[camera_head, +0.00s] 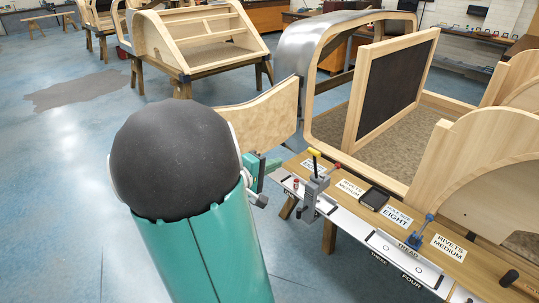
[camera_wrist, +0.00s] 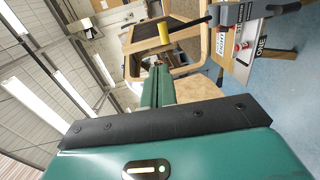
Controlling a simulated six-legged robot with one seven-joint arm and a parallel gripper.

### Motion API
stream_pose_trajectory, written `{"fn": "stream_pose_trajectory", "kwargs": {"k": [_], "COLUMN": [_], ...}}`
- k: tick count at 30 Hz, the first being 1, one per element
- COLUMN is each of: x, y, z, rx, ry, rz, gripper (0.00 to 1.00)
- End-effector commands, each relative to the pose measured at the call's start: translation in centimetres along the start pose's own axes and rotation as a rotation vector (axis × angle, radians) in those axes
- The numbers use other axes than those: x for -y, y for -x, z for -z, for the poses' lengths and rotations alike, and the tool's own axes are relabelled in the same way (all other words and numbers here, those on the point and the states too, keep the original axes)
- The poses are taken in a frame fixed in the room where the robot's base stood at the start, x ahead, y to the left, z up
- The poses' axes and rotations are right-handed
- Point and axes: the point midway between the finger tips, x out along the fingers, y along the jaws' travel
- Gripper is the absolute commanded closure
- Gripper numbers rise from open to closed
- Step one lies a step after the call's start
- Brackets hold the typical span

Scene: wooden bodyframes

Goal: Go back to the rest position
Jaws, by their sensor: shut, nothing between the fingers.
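My gripper (camera_wrist: 159,75) is shut and empty; its teal fingers reach up the middle of the wrist view from a black-edged teal body. In the head view my teal arm with its dark round joint fills the lower left and hides most of the gripper. A grey clamp-like tool with a yellow-tipped handle (camera_head: 314,183) stands on the bench strip to the right of my arm. Its yellow handle also shows in the wrist view (camera_wrist: 164,33), beyond the fingertips. I cannot tell the exact gap between them.
A labelled workbench (camera_head: 405,222) runs along the right, with a small black tray (camera_head: 374,198) and a blue tool (camera_head: 418,238). A wooden bodyframe with a dark panel (camera_head: 392,88) stands behind it. Another frame (camera_head: 198,42) stands farther back. Blue floor (camera_head: 60,190) is open at left.

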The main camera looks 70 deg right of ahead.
Motion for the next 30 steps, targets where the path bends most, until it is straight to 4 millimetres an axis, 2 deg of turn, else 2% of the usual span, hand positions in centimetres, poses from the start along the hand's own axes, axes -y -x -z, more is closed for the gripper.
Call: {"fn": "stream_pose_trajectory", "kwargs": {"k": [10, 14, 17, 20, 26, 30], "x": [0.1, 0.4, 1.2, 2.2, 3.8, 4.0], "y": [0.5, 2.6, 5.9, 10.4, 20.8, 28.8], "z": [-0.2, -0.5, -0.7, -1.1, -2.0, -3.4], "rx": [0.0, 0.009, 0.007, -0.014, -0.134, -0.272], "ry": [-0.004, -0.033, -0.067, -0.093, -0.108, -0.094], "rz": [0.009, 0.09, 0.224, 0.398, 0.752, 0.993], "gripper": [1.0, 1.0, 1.0, 1.0, 1.0, 1.0]}}
